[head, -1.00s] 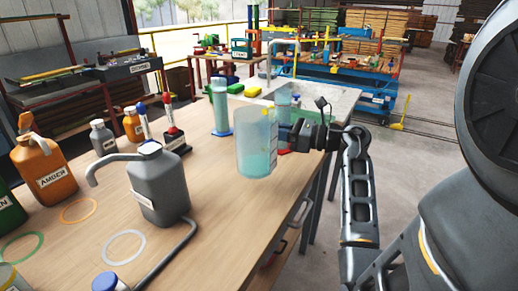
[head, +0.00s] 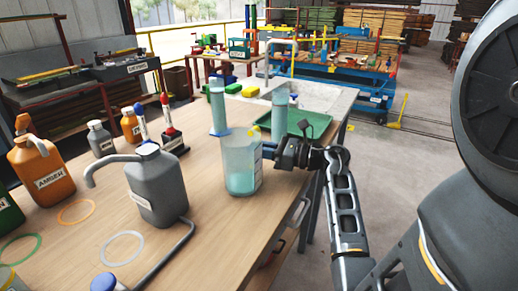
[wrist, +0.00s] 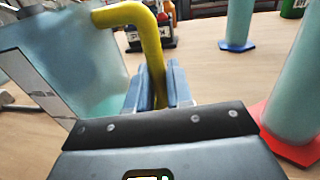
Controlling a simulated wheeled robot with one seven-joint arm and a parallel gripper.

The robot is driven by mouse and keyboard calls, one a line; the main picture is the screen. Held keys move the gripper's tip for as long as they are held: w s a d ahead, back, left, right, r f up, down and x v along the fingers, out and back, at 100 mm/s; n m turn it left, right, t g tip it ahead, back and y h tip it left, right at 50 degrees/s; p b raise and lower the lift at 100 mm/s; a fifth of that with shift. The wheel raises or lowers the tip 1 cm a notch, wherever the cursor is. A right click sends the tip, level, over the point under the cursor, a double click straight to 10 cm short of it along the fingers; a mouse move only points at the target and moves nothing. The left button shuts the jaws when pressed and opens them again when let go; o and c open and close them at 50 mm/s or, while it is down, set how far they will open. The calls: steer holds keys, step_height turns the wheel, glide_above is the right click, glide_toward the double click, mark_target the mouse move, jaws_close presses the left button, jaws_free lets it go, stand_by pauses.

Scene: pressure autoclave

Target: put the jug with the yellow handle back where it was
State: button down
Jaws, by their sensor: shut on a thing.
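The jug (head: 241,168) is clear, with teal liquid inside, and is upright at the right part of the wooden table. Its yellow handle (wrist: 150,40) shows in the wrist view, with the jug's body (wrist: 85,75) to the left. My gripper (wrist: 158,88) is shut on the handle, its two jaws on either side of the lower part. In the head view my gripper (head: 272,150) is at the jug's right side. The jug's base is at or very near the tabletop; I cannot tell whether it touches.
A tall cylinder with a blue base (head: 217,108) stands behind the jug. Another cylinder (head: 279,112), red-based in the wrist view (wrist: 300,90), is close right. A green tray (head: 312,124) lies behind. A grey can (head: 157,188) stands left, beside a white ring (head: 122,248).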

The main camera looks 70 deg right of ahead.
steer(key=c, duration=1)
jaws_free()
steer(key=shift+r+p, duration=0.25)
steer(key=shift+p, duration=0.1)
steer(key=s+b, duration=0.1)
steer(key=s, duration=0.5)
steer(key=s+b, duration=0.1)
steer(key=s, duration=0.5)
steer(key=shift+a+f, duration=0.15)
steer(key=shift+a, duration=0.05)
